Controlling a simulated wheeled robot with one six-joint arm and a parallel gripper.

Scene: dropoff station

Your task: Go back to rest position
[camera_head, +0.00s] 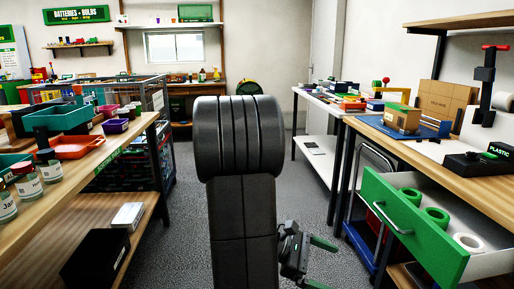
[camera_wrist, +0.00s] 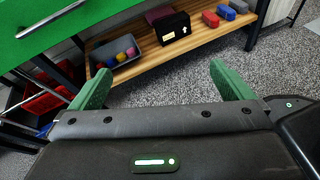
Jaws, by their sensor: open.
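My gripper (camera_head: 322,262) shows at the lower middle of the head view, to the right of my dark upright arm, with its green fingers spread. In the wrist view the two green fingers of my gripper (camera_wrist: 163,88) stand wide apart with nothing between them. It is over the grey carpet floor (camera_wrist: 195,82), close to the open green drawer (camera_head: 415,225). The green drawer front (camera_wrist: 50,30) fills the upper left of the wrist view. My arm hides part of the floor and the room behind it.
Green and white rolls (camera_head: 437,217) lie in the open drawer under the right workbench (camera_head: 470,188). The left shelf (camera_head: 95,170) holds jars and trays. A low wooden shelf (camera_wrist: 150,60) carries a grey bin (camera_wrist: 113,62) and a dark box (camera_wrist: 170,29). Carpet is free between the benches.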

